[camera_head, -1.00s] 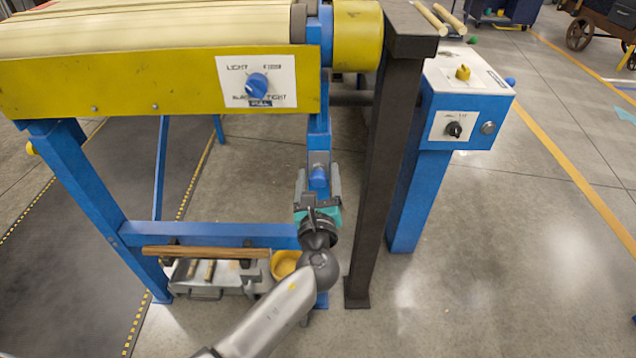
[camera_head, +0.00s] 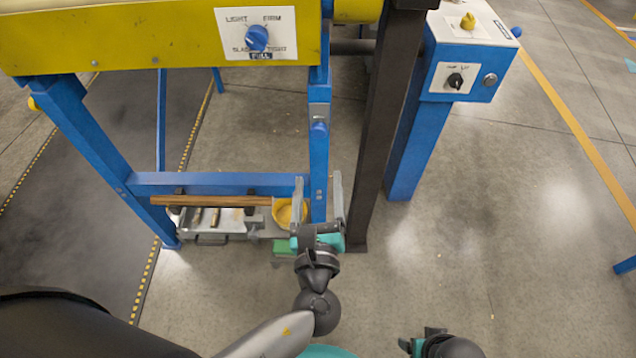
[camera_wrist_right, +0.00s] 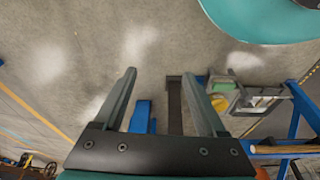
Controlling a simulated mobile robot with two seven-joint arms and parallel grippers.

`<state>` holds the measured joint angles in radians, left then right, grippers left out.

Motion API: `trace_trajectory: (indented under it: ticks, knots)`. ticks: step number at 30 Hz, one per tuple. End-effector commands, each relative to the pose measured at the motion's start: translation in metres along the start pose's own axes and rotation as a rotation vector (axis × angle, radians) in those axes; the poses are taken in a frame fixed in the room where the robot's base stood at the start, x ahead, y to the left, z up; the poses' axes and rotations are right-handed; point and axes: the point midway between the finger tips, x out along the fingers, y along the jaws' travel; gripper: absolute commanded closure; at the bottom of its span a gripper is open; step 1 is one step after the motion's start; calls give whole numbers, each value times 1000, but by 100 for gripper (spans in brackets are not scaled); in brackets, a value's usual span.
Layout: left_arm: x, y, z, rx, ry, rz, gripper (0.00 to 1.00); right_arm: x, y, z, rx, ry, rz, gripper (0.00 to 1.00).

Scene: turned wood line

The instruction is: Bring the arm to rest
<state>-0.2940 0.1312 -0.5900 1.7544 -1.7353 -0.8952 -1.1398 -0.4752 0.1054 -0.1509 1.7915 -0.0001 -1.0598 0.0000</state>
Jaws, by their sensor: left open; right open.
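My left gripper (camera_head: 318,186) shows in the head view in front of the blue frame leg (camera_head: 319,155). Its two fingers point up the picture, apart, with nothing held between them. A blue knob (camera_head: 319,131) on the leg lies beyond the fingertips. My right gripper (camera_head: 428,338) is only partly seen at the bottom edge. In the right wrist view my right gripper (camera_wrist_right: 158,76) has its fingers wide apart and empty, with floor and machine legs behind.
The yellow machine side carries a blue dial (camera_head: 257,38). A dark post (camera_head: 388,110) and a blue control box (camera_head: 468,75) stand to the right. A low tray (camera_head: 212,237) and yellow bowl (camera_head: 288,212) sit under the crossbar. The floor (camera_head: 520,230) at right is clear.

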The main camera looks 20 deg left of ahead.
Motion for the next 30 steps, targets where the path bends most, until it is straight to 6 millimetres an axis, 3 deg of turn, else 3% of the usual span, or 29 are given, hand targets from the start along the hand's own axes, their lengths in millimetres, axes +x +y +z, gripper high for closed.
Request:
trace_trajectory:
  ticks: [16,19,22,25,30]
  knots:
    - [-1,0,0,-1,1,1,26,0,0,0,0,0,0,26]
    - [0,5,-11,-22,37,9,26,2,0,2,0,-3,1,26]
    - [0,21,-40,-91,142,42,26,10,2,7,-2,-9,4,26]
    - [-6,48,-87,-224,302,120,26,21,6,16,-5,-16,8,26]
    - [-38,107,-164,-531,554,356,26,42,13,39,-11,-27,18,26]
